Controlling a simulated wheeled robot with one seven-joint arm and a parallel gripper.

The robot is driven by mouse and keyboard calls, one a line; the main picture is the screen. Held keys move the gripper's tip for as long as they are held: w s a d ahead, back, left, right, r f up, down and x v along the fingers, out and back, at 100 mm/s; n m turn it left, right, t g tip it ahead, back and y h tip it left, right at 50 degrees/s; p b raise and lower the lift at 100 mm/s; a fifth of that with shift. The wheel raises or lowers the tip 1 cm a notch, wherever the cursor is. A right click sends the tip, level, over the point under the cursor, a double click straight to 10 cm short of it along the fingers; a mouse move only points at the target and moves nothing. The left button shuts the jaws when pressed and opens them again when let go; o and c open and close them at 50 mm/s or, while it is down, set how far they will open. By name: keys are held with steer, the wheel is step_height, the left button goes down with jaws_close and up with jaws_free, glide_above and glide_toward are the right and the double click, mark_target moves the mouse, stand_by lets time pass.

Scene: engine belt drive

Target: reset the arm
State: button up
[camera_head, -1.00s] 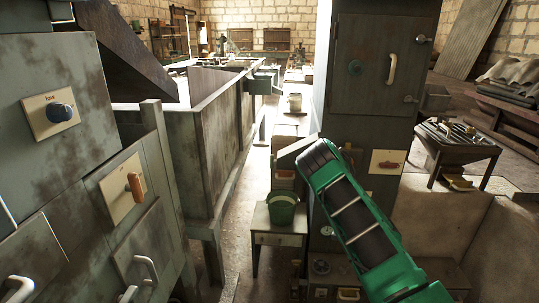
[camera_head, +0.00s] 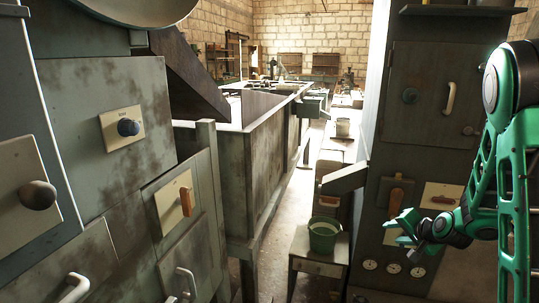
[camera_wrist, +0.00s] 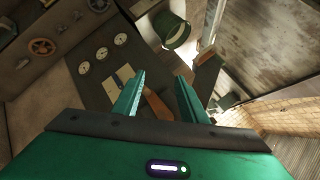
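My green arm (camera_head: 512,165) comes down along the right side of the head view. My gripper (camera_head: 398,231) is in front of the dark cabinet (camera_head: 432,100). In the wrist view its two green fingers (camera_wrist: 158,97) are apart, so it is open. An orange-brown lever handle (camera_wrist: 157,106) shows between and beyond the fingers. It also shows in the head view (camera_head: 396,197), just above the gripper. I cannot tell whether the fingers touch it. Nothing is clearly held.
A green bucket (camera_head: 324,236) sits on a small stand (camera_head: 317,263). A chute (camera_head: 345,179) juts from the cabinet. A narrow aisle runs between.

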steer(key=s+r+n+g, duration=0.1)
steer(key=s+r+g, duration=0.2)
steer(key=s, duration=1)
steer(key=s+r+n+g, duration=0.1)
steer(key=s+r+g, duration=0.2)
steer(key=s, duration=1.1)
steer(key=s+r+n+g, duration=0.2)
steer(key=s+r+g, duration=0.2)
steer(key=s, duration=1)
steer(key=shift+a+r+h, duration=0.15)
steer(key=shift+h, duration=0.15)
steer(key=shift+w+f, duration=0.25)
steer(key=shift+w, duration=0.35)
